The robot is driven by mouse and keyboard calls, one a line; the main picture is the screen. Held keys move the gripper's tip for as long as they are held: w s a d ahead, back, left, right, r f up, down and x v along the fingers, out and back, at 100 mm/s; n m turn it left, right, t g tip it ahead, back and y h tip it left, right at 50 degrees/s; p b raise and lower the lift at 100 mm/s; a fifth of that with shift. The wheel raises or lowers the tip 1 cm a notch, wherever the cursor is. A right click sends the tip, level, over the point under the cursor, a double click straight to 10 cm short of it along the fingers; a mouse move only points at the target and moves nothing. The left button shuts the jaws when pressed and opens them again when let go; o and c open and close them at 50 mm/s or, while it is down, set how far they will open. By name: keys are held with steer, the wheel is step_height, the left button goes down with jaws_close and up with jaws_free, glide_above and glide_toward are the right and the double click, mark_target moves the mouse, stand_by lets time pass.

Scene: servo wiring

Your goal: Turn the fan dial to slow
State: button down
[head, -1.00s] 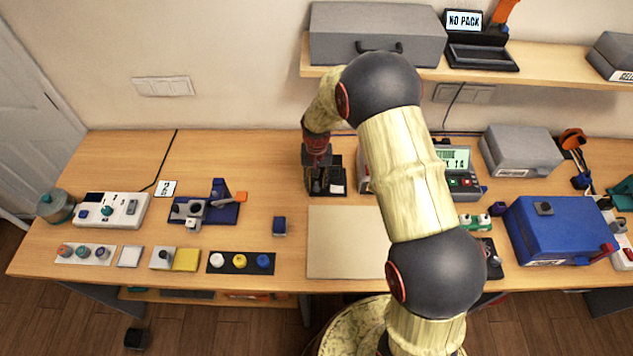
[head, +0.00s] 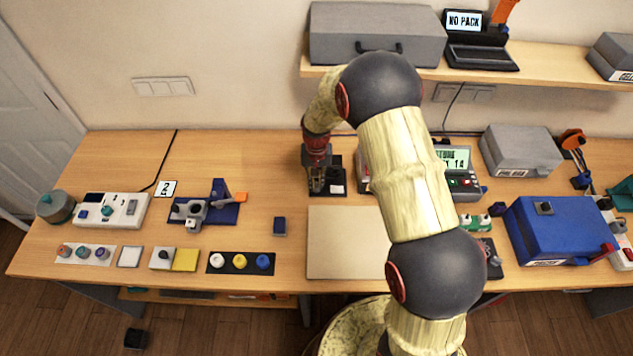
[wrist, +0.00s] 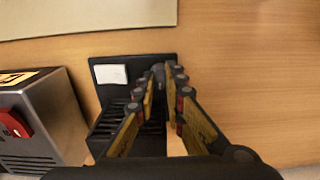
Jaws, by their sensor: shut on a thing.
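The fan unit (head: 337,164) is a small black piece with a white label, on the table left of my arm's forearm. In the wrist view it shows as a black plate (wrist: 137,66) with the white label (wrist: 111,74) and a slatted grille (wrist: 112,120). My gripper (head: 317,189) points down over its left part. In the wrist view my gripper (wrist: 163,80) has its fingers shut on a small dark dial (wrist: 158,72) beside the label. The fingers hide most of the dial, and I cannot read its marks or setting.
A metal box with a red switch (wrist: 15,122) stands close beside the fan unit. A beige mat (head: 340,245) lies in front of it. Bare wood (wrist: 255,80) is free on the other side. A shelf with a grey case (head: 375,30) hangs above.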

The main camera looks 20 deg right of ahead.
mark_target(316, 184)
steer(key=shift+n, duration=0.3)
steer(key=n, duration=1.1)
steer(key=shift+n, duration=0.3)
stand_by(0.3)
steer(key=c, duration=1.8)
jaws_free()
steer(key=shift+c, duration=0.2)
step_height(316, 184, up, 12)
